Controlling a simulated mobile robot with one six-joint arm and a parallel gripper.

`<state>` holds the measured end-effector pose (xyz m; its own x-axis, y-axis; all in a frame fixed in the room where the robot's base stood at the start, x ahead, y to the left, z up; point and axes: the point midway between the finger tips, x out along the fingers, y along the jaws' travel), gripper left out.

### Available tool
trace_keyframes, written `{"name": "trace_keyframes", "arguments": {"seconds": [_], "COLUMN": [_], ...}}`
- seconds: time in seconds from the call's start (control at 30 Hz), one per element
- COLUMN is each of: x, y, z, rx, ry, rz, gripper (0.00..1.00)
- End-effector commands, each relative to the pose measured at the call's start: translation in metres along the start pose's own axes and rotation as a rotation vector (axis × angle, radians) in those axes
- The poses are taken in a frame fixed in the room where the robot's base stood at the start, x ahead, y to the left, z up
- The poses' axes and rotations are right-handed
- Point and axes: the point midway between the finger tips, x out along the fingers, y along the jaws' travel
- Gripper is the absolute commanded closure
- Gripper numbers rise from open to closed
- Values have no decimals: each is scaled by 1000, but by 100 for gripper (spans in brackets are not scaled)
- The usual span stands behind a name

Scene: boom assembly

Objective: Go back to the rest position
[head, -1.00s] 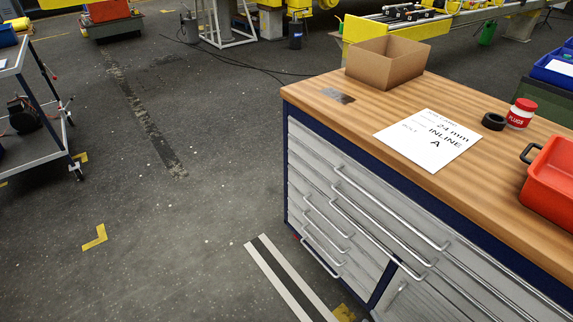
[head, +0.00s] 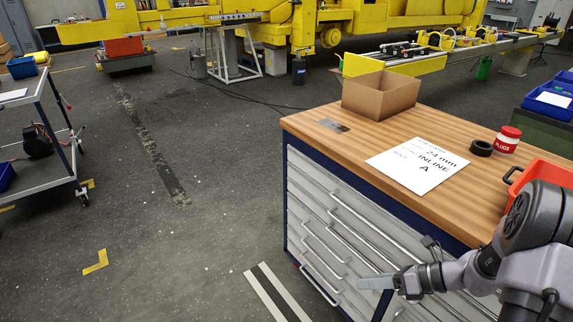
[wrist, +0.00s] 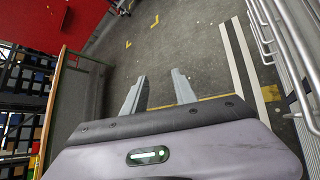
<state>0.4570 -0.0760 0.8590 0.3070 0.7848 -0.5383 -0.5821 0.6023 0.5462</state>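My gripper (head: 366,283) shows at the lower right of the head view, in front of the workbench's drawer fronts. My grey arm reaches in from the right edge, and the gripper points left. In the wrist view my gripper (wrist: 160,76) has its two fingers apart with nothing between them. Grey floor shows beyond the fingertips.
The drawer workbench (head: 300,124) bears a cardboard box (head: 380,97), a label sheet (head: 417,165), a black ring (head: 481,148), a red-lidded plugs jar (head: 507,140) and a red bin (head: 541,172). A grey cart (head: 38,95) stands left. The floor between is clear.

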Motion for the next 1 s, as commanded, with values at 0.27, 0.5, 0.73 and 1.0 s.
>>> {"name": "trace_keyframes", "arguments": {"seconds": [0.27, 0.5, 0.73, 1.0], "x": [-44, -84, -95, -95], "y": [208, 296, 308, 308], "z": [49, 21, 12, 12], "rx": [-1269, -2132, -2345, -2345], "ry": [521, 856, 952, 952], "rz": [-21, -63, -88, -88], "gripper": [67, 67, 67, 67]}}
